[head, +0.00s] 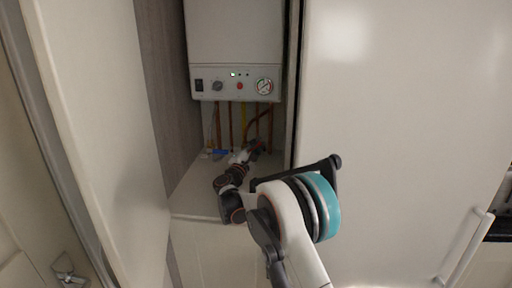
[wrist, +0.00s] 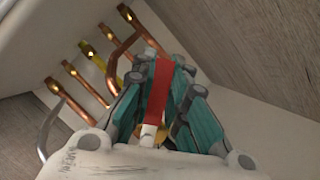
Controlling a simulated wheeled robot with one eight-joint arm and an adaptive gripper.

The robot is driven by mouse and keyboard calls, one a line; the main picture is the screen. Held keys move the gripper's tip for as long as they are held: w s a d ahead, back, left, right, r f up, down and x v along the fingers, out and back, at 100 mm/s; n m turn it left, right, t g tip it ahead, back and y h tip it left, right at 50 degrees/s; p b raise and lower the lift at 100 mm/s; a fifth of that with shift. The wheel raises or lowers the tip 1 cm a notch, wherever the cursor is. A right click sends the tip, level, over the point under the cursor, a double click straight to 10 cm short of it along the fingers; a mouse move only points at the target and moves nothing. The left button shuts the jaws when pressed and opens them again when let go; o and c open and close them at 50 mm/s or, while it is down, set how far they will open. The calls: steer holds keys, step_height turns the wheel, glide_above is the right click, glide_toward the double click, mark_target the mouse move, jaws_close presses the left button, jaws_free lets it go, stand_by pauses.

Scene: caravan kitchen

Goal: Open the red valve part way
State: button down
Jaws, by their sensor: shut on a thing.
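The red valve shows in the wrist view as a flat red handle (wrist: 159,88) between the two teal-padded fingers. My gripper (wrist: 165,92) is shut on this red handle, one finger on each side of it. A brass or yellowish fitting shows partly beneath the fingers, and the rest of the valve is hidden. In the head view my arm reaches into the cupboard below the boiler, and my gripper (head: 250,150) is small there among the pipes. The red handle is hard to make out in that view.
A white boiler (head: 235,50) with a gauge hangs above my gripper. Several copper pipes (wrist: 85,82) stand close beside it. A blue handle (head: 218,152) sits to the left. The cupboard door (head: 95,130) stands open at left; a white panel (head: 400,130) is at right.

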steer(key=c, duration=1.6)
jaws_free()
steer(key=shift+o, duration=0.2)
steer(key=v, duration=1.2)
steer(key=shift+a, duration=0.1)
